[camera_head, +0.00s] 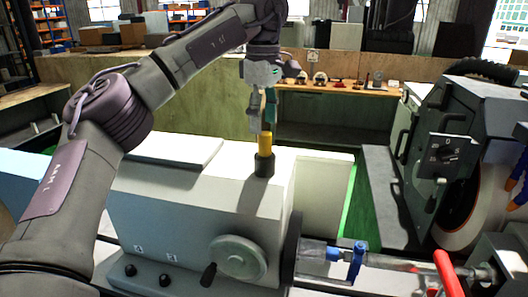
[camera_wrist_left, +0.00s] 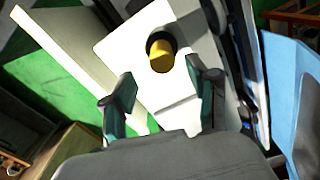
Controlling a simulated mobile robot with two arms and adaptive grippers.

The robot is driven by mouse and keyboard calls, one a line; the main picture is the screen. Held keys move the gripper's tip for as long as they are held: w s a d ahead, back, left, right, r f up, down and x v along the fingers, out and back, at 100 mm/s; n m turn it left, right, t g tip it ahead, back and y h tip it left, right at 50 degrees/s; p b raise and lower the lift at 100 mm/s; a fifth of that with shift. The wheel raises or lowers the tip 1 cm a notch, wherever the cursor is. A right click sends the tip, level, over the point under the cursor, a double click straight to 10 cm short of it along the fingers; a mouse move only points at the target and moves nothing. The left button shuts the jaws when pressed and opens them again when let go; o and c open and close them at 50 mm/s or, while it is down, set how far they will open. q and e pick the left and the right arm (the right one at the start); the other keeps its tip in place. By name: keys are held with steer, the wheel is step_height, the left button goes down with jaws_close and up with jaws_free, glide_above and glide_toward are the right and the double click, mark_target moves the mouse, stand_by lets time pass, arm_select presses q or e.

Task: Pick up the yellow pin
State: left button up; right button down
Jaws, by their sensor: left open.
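The yellow pin (camera_head: 265,143) stands upright in a dark round holder (camera_head: 264,165) on top of the white machine housing (camera_head: 190,190). In the left wrist view the yellow pin (camera_wrist_left: 161,57) shows its end, with the dark holder (camera_wrist_left: 157,38) around its base. My left gripper (camera_head: 262,122) is just above the pin in the head view, pointing down. In the left wrist view my left gripper (camera_wrist_left: 165,92) has its green-tipped fingers wide apart and nothing between them. The pin lies beyond the fingertips there. I cannot tell whether any finger touches it. My right gripper is not in view.
A handwheel (camera_head: 238,258) is on the housing's front. A grinding wheel machine (camera_head: 465,150) with a dial stands at the right. Blue and red handles (camera_head: 358,258) sit at the lower right. A wooden bench (camera_head: 345,88) with small parts is behind.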

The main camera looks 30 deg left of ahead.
mark_target(265, 133)
arm_select(q)
steer(key=shift+w+f, duration=0.25)
steer(key=shift+f, duration=0.2)
steer(key=shift+s+d+f+p, duration=0.2)
steer(key=shift+f+p, duration=0.2)
steer(key=shift+f, duration=0.15)
steer(key=shift+s+d+f+p, duration=0.15)
steer(key=shift+f+p, duration=0.2)
steer(key=shift+f, duration=0.2)
steer(key=shift+s+a+f+p, duration=0.15)
steer(key=shift+f+p, duration=0.25)
steer(key=shift+f, duration=1.1)
steer(key=c, duration=0.6)
jaws_close()
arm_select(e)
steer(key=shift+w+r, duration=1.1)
